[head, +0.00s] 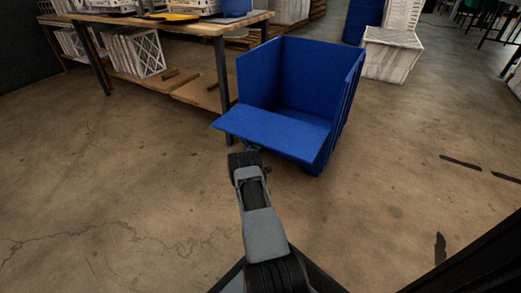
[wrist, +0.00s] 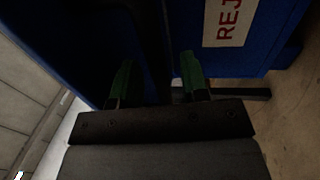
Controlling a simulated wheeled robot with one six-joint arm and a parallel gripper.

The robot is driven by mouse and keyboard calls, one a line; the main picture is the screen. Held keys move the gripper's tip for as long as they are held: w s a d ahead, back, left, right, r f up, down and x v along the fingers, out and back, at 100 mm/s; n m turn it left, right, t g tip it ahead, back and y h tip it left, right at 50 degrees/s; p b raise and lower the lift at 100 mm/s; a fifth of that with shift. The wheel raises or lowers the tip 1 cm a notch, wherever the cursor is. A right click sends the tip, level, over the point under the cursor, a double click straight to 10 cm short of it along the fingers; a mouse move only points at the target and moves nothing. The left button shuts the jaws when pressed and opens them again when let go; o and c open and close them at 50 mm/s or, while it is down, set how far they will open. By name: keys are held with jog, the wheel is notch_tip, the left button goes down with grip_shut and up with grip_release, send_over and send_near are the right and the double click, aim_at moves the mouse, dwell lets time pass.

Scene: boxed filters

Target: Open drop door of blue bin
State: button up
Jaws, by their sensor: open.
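The blue bin (head: 310,80) stands on the floor right of the table, tall walls at back and sides. Its drop door (head: 272,129) is folded down at the front and sticks out toward me, roughly level or slightly tilted, leaving the front open. My gripper (head: 252,149) is at the door's near edge, partly hidden below it. In the wrist view my gripper (wrist: 154,80) has its two green-tipped fingers apart, with dark blue panel behind them. A white label (wrist: 230,20) with red letters "REJ" shows on a blue panel of the bin. Whether the fingers touch the door cannot be told.
A wooden worktable (head: 185,29) with dark legs and a lower shelf of boxed filters (head: 137,52) stands just left of the bin. A pale crate (head: 391,55) stands behind it at the right. The concrete floor (head: 110,190) in front is clear.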

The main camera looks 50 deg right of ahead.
jog(key=shift+w+d+r, duration=0.1)
jog(key=shift+d, duration=0.3)
grip_shut()
dwell(0.4)
